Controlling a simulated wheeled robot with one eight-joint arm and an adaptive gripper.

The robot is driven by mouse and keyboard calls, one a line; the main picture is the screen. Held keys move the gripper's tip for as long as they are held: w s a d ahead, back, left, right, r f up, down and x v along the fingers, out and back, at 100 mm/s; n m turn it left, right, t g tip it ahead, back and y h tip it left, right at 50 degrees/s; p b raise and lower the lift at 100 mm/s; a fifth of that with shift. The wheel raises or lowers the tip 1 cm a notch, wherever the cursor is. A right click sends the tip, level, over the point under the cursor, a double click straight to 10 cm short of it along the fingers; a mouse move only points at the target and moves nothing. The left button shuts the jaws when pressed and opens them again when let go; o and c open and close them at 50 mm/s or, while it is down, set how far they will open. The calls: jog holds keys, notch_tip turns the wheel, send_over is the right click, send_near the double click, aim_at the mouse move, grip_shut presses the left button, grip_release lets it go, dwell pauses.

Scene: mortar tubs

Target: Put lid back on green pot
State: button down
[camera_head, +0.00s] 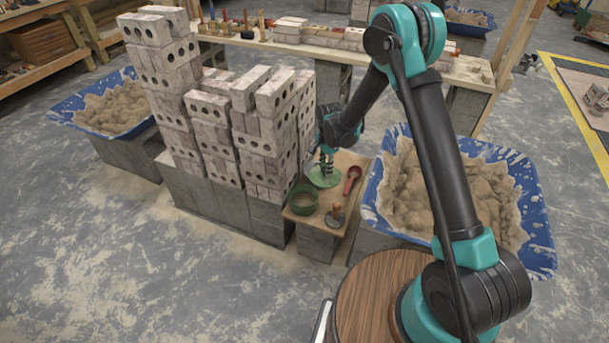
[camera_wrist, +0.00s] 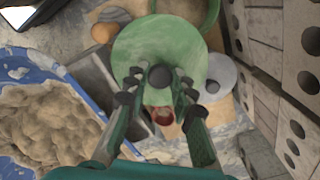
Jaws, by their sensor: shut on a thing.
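The green pot (camera_head: 303,199) stands open on a small wooden-topped stand, and its rim shows at the top of the wrist view (camera_wrist: 213,14). The pale green round lid (camera_head: 322,180) is behind and right of the pot in the head view. It fills the upper middle of the wrist view (camera_wrist: 140,45), partly covering the pot from that angle. My gripper (camera_head: 325,161) is shut on the lid's dark knob (camera_wrist: 160,76), with a finger on each side in the wrist view (camera_wrist: 158,88). I cannot tell how far the lid is above the stand.
A red scoop (camera_head: 352,178) lies right of the lid. A wooden-handled tool (camera_head: 336,217) stands at the stand's front. A brick stack (camera_head: 250,130) rises close on the left. A blue mortar tub (camera_head: 535,215) is on the right. A grey-white round object (camera_wrist: 216,76) is beside the lid.

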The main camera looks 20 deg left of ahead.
jog(key=s+a+f+m, duration=0.2)
jog(key=s+a+f, duration=0.15)
jog(key=a, duration=0.45)
jog(key=shift+s+d+f, duration=0.15)
jog(key=shift+s+f, duration=0.05)
jog(key=shift+f, duration=1.1)
jog(key=shift+s+d+f, duration=0.1)
jog(key=shift+s+f, duration=0.05)
jog(key=shift+f, duration=1.15)
jog(key=shift+f, duration=0.15)
jog(key=c, duration=0.7)
grip_release()
jog(key=shift+r, duration=3.55)
jog(key=shift+c, duration=0.3)
grip_shut()
